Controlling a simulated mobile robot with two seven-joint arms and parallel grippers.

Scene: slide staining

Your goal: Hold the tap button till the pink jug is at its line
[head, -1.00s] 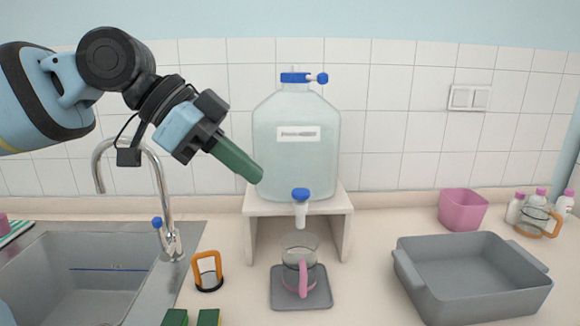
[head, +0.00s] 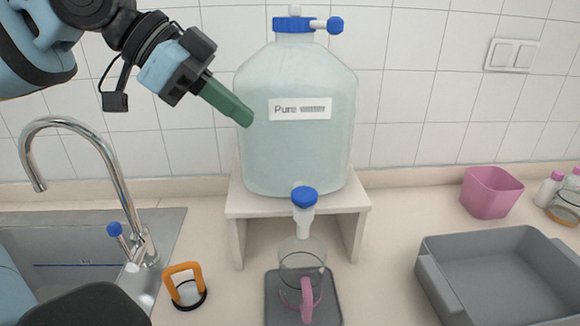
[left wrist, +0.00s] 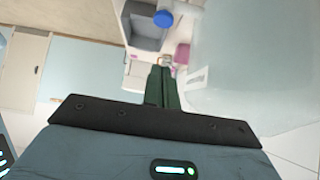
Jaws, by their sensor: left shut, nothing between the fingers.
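The tap with its blue button (head: 304,197) is at the base of the large "Pure water" carboy (head: 297,150). The clear jug with the pink handle (head: 306,300) stands upright under the spout on a grey mat (head: 333,312). I see no water stream, and I cannot make out a line or water level in the jug. My left gripper (head: 245,118) is shut and empty, with green fingers, up beside the carboy's left side, above and left of the tap. In the left wrist view the shut fingers (left wrist: 162,85) point toward the blue button (left wrist: 163,19). My right gripper is out of view.
The carboy stands on a pale stand (head: 238,205). A sink with a steel faucet (head: 112,160) is at left. An orange-handled holder (head: 183,286) stands left of the mat. A grey tray (head: 470,300) and pink tub (head: 490,192) are at right.

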